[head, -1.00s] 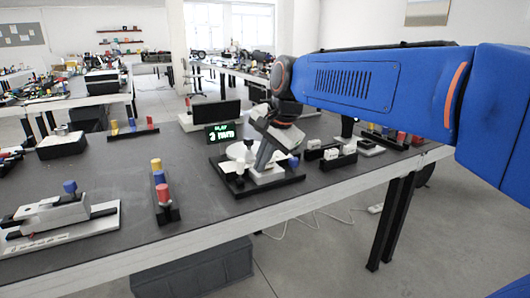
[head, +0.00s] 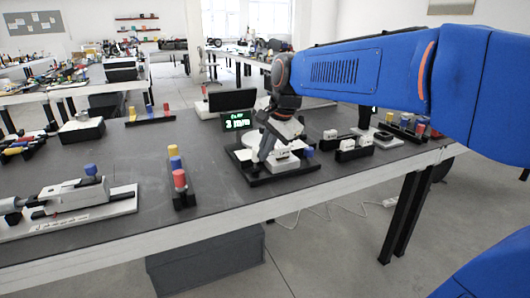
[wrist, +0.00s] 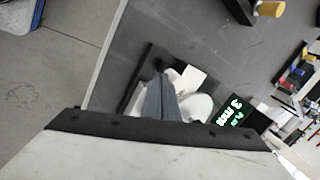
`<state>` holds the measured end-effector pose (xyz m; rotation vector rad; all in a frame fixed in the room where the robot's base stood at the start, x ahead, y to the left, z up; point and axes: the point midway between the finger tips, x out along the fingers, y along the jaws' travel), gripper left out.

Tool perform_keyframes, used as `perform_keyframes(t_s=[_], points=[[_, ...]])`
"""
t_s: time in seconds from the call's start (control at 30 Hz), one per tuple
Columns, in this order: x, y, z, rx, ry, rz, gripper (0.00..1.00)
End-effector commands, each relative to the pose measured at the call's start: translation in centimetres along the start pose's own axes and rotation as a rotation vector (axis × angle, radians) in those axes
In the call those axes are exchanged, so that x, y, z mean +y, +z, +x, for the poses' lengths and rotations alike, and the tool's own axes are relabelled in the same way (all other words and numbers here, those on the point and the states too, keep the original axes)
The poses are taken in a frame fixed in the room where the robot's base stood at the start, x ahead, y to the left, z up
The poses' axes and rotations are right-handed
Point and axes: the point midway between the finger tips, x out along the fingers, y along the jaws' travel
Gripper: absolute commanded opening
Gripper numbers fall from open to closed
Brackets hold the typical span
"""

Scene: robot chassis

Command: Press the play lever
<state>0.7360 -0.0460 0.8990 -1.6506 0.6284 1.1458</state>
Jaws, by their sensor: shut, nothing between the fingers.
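A device on a black base (head: 262,181) stands near the table's front edge, with white parts (head: 284,163) on it and a blue knob at its right side (head: 309,153). A lit screen (head: 237,122) with green and white text stands behind it. My gripper (head: 265,156) is shut and empty, its tips over the device. In the wrist view the shut fingers (wrist: 160,80) point at the device, beside a white disc (wrist: 197,107) and close to a dark knob (wrist: 158,64). I cannot tell which part is the play lever, or whether the fingertips touch anything.
A peg rack (head: 179,184) stands to the left, and a grey-white device with a blue knob (head: 90,170) farther left. White blocks in black holders (head: 353,146) stand close on the right. The table (head: 135,160) has bare surface between the racks.

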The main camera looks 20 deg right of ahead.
Motion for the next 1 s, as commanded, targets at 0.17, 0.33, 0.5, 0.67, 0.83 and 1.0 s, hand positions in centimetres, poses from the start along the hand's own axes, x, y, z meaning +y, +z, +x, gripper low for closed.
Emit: perform_keyframes(t_s=[0.17,0.33,0.5,0.67,0.83,1.0], points=[[-0.6,-0.2,0.1,-0.016,0.040,0.004,0.00],[-1.4,-0.6,0.1,-0.045,0.122,0.012,0.00],[-2.2,-0.8,0.2,-0.076,0.202,0.022,0.00],[-3.0,-1.1,0.3,-0.092,0.247,0.027,0.00],[-3.7,-1.4,0.5,-0.092,0.247,0.027,0.00],[-3.8,-1.5,0.5,-0.091,0.244,0.027,0.00]])
